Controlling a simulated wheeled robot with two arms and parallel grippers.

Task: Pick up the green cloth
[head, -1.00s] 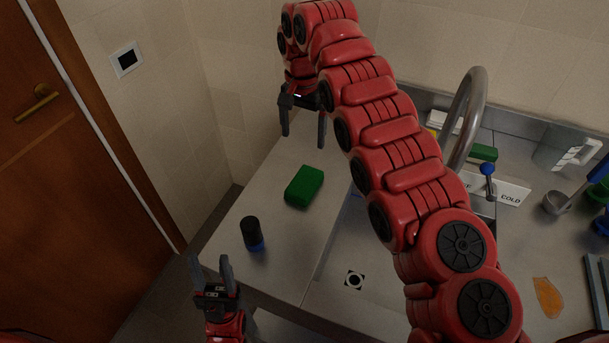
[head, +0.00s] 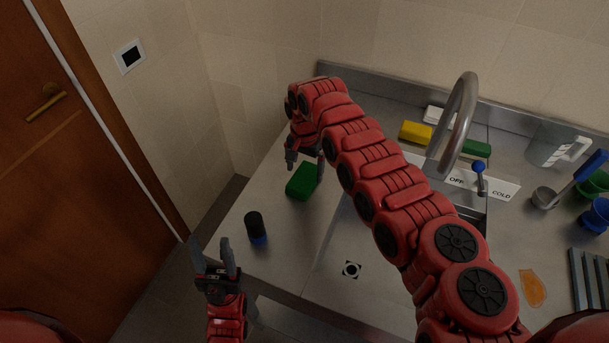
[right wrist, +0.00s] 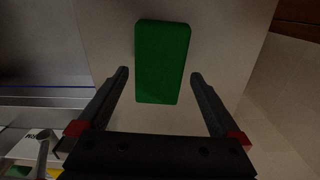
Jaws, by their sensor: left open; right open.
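The green cloth (head: 302,182) is a thick block-like pad lying on the steel counter left of the sink. My right gripper (head: 305,162) is open just above and behind it, with its fingers pointing down. In the right wrist view the green cloth (right wrist: 162,62) sits ahead between the two open fingers of the right gripper (right wrist: 160,75), its far part beyond the tips. I cannot tell whether the fingers touch it. My left gripper (head: 215,255) is open and empty at the counter's front left edge.
A dark cylinder with a blue base (head: 256,228) stands near the cloth. The faucet (head: 460,120) rises at the sink. A yellow sponge (head: 416,132), another green block (head: 476,149) and a clear jug (head: 556,146) stand at the back. An orange patch (head: 533,288) lies at right.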

